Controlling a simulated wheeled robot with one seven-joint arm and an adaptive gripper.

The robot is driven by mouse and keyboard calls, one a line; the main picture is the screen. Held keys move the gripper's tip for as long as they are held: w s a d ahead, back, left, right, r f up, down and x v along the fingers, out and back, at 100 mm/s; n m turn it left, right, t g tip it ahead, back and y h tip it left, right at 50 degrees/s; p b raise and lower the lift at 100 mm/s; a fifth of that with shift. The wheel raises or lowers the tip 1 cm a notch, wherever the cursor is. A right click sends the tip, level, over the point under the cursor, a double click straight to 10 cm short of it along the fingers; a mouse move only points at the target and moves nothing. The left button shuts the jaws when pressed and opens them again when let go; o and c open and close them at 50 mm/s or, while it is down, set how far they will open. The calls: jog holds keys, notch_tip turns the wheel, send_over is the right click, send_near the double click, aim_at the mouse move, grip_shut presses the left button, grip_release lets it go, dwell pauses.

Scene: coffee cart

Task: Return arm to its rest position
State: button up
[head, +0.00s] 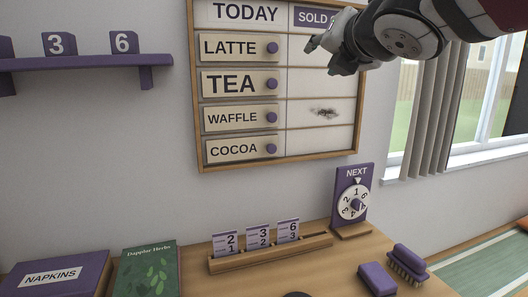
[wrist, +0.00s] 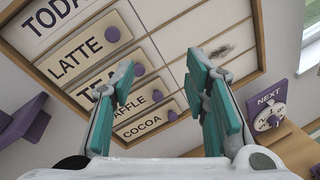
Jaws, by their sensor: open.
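My gripper (head: 327,54) is raised in front of the upper right part of the menu board in the head view, its arm coming in from the top right. The wrist view shows the gripper (wrist: 163,85) with its two teal-padded fingers apart and nothing between them. The menu board (head: 358,100) hangs on the wall with LATTE, TEA, WAFFLE and COCOA plates in its left column. A dark smudge (head: 325,113) marks the right column beside WAFFLE. The arm hides part of the SOLD plate (head: 312,17).
On the counter (head: 320,272) stand a NEXT dial (head: 352,193), a wooden holder (head: 270,253) with number cards, a purple block (head: 377,279), a brush (head: 408,263), a green herb book (head: 148,272) and a NAPKINS box (head: 52,274). A purple shelf (head: 85,63) holds number blocks. A window is at right.

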jog(key=s+d+f+m+g+h+p, duration=0.25)
jog(key=s+d+f+m, duration=0.35)
jog(key=m, duration=0.3)
jog(key=s+d+f+m+g+h+p, duration=0.1)
jog(key=s+d+f+m+g+h, duration=0.15)
jog(key=s+d+f+m, duration=0.4)
jog(key=s+a+f+m+g+y+p, duration=0.1)
jog(key=s+f+m+g, duration=0.1)
jog(key=s+f+m, duration=0.2)
jog(key=s+a+f+m+g+y+p, duration=0.1)
jog(key=s+a+f+m+g, duration=0.1)
jog(key=s+m, duration=0.5)
jog(key=s+a+f+m+g+y+p, duration=0.1)
jog(key=s+f+m, duration=0.4)
jog(key=s, duration=0.5)
jog(key=shift+s+a+f+g, duration=0.15)
jog(key=shift+a+f+g, duration=0.35)
jog(key=shift+g, duration=0.7)
